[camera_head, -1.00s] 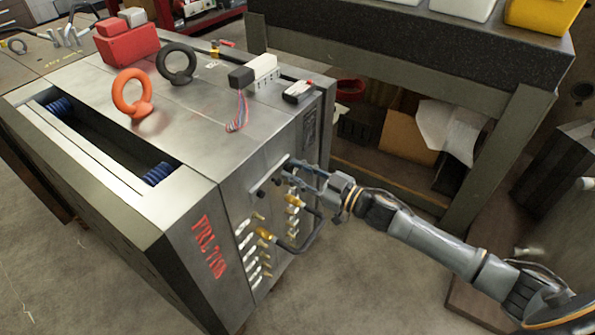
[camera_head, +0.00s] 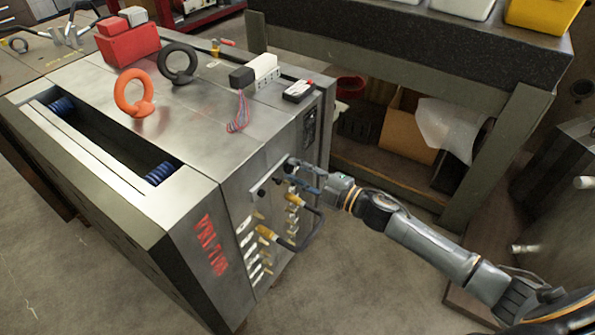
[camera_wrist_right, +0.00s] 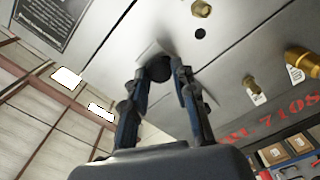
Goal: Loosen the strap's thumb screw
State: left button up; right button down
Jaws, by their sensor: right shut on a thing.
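The metal mould base (camera_head: 215,190) stands at the left with red lettering on its front face. A short grey strap (camera_head: 272,174) lies across the upper part of its side face. One dark thumb screw (camera_head: 290,164) is at the strap's far end and another dark knob (camera_head: 262,193) is near its other end. My right gripper (camera_head: 297,173) reaches in from the right. In the right wrist view its blue-black fingers (camera_wrist_right: 165,78) close around the dark round thumb screw head (camera_wrist_right: 158,67), which they partly hide. My left gripper is not in view.
Brass fittings (camera_head: 265,233) and a dark looped hose (camera_head: 308,238) sit just below the strap. An orange eyebolt (camera_head: 124,100), a black eyebolt (camera_head: 179,62) and a red box (camera_head: 127,47) are on top. A heavy bench (camera_head: 400,50) stands behind, with floor between.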

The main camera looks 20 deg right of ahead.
jog(key=shift+f+n, duration=0.1)
jog(key=shift+n, duration=1.3)
jog(key=n+b, duration=0.1)
jog(key=n, duration=0.2)
jog(key=shift+f+n, duration=0.1)
jog(key=shift+n, duration=0.2)
jog(key=n+b, duration=0.1)
jog(key=n, duration=0.2)
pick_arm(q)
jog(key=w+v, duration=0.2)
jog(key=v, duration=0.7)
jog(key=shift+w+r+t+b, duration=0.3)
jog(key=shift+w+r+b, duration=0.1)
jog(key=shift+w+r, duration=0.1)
pick_arm(e)
jog(key=shift+n, duration=1)
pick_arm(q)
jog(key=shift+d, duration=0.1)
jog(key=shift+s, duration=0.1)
pick_arm(e)
jog(key=c, duration=1.3)
grip_release()
jog(key=shift+c, duration=0.2)
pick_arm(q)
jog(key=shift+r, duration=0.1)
